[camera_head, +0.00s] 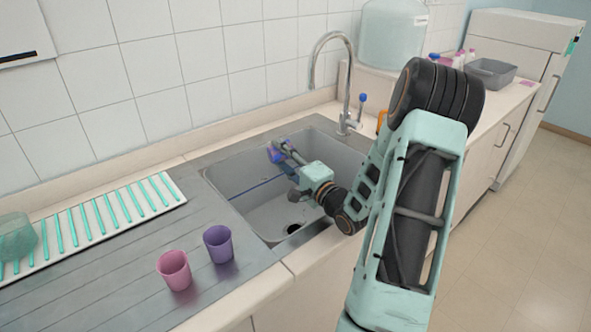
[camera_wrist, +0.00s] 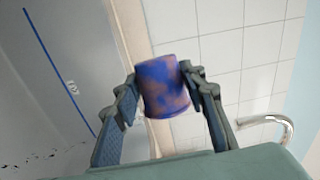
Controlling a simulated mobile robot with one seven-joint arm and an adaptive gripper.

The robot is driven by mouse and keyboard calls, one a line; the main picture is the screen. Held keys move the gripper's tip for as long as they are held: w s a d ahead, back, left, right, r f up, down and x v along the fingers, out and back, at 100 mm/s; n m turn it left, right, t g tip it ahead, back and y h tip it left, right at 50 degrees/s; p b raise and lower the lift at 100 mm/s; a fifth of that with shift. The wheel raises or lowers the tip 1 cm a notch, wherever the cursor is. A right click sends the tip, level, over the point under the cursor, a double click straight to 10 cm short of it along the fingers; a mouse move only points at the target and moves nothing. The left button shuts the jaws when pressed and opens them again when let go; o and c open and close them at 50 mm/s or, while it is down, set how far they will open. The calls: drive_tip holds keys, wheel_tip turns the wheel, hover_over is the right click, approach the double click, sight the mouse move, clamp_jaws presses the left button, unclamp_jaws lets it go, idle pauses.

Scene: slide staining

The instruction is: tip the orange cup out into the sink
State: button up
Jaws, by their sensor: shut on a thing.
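My gripper (camera_head: 287,152) is shut on a cup (camera_wrist: 163,88), with one finger on each side of it. The cup is mottled blue with orange-pink patches, not plain orange. In the head view the held cup (camera_head: 275,152) is small and over the far left part of the grey sink (camera_head: 262,215). It looks tilted; I cannot see into its mouth or tell whether anything is inside. The sink also shows at the left of the wrist view (camera_wrist: 40,100), with a blue line on its wall. An orange object (camera_head: 381,121) is partly hidden behind my arm.
A pink cup (camera_head: 174,270) and a purple cup (camera_head: 218,244) stand on the drainboard left of the sink. A tap (camera_head: 345,90) arches at the sink's back right.

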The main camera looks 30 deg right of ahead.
drive_tip(key=shift+a, duration=0.1)
drive_tip(key=shift+r+m+p, duration=0.2)
drive_tip(key=shift+m+p, duration=0.2)
drive_tip(key=shift+p, duration=0.05)
